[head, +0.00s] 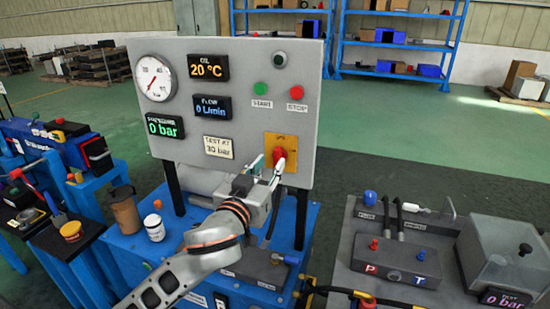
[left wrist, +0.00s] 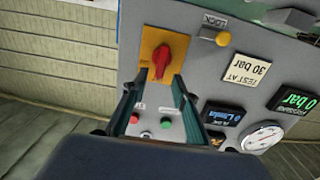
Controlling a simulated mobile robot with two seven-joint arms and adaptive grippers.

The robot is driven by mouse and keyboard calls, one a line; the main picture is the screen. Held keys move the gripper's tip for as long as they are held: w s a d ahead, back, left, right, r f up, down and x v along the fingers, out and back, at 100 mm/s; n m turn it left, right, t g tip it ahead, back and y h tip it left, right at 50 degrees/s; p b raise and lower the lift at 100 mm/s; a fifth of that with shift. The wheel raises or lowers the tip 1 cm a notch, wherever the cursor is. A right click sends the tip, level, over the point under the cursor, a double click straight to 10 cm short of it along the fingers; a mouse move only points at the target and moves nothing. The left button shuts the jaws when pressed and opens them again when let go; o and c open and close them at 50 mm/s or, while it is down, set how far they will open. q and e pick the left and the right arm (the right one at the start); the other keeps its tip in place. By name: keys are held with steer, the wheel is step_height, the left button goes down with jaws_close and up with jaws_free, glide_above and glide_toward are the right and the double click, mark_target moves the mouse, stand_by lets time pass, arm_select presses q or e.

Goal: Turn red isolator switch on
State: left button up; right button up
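The red isolator switch (head: 279,155) is a red rotary knob on a yellow plate (head: 290,142), low on the right of the grey panel (head: 230,60). My left gripper (head: 267,168) is in front of it and partly covers it in the head view. In the left wrist view, the red knob (left wrist: 161,58) lies in line with the gap between the fingertips of my left gripper (left wrist: 160,78). The fingers are apart, with nothing held. I cannot tell whether they touch the knob. My right gripper is not in view.
The panel also bears a green START button (head: 261,89), a red STOP button (head: 298,92), a gauge (head: 155,78) and displays reading 20 °C, 0 L/min and 0 bar. A grey unit (head: 410,250) stands at right. Green floor (head: 400,115) lies behind.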

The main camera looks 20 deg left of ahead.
mark_target(276, 156)
arm_select(q)
steer(key=shift+w+f, duration=0.1)
steer(key=shift+w, duration=2.25)
jaws_close()
